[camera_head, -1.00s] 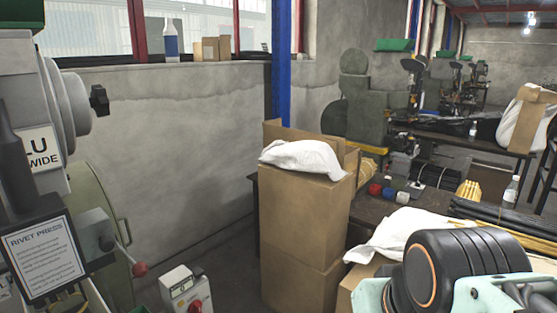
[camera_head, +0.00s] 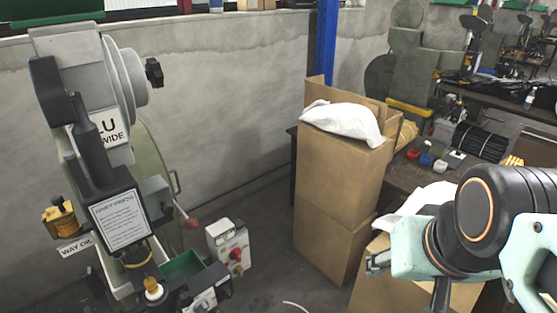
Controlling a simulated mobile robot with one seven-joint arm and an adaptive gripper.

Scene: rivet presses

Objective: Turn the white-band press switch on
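A grey rivet press (camera_head: 100,130) stands at the left, with a framed notice and a label ending in "LU WIDE". A white switch box (camera_head: 222,238) with a red knob (camera_head: 236,254) stands just right of the press. Another pale control box (camera_head: 207,299) with small controls sits at the press's lower front, partly cut off. Whether either switch is on cannot be read. My teal and black arm is at the lower right, well apart from the press; I cannot make out its gripper fingers.
Tall cardboard boxes (camera_head: 335,190) with a white sack (camera_head: 343,122) on top stand between the press and my arm. A red-knobbed lever (camera_head: 191,223) sticks out near the switch box. A green tray (camera_head: 183,266) is on the press. Bare floor shows between press and boxes.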

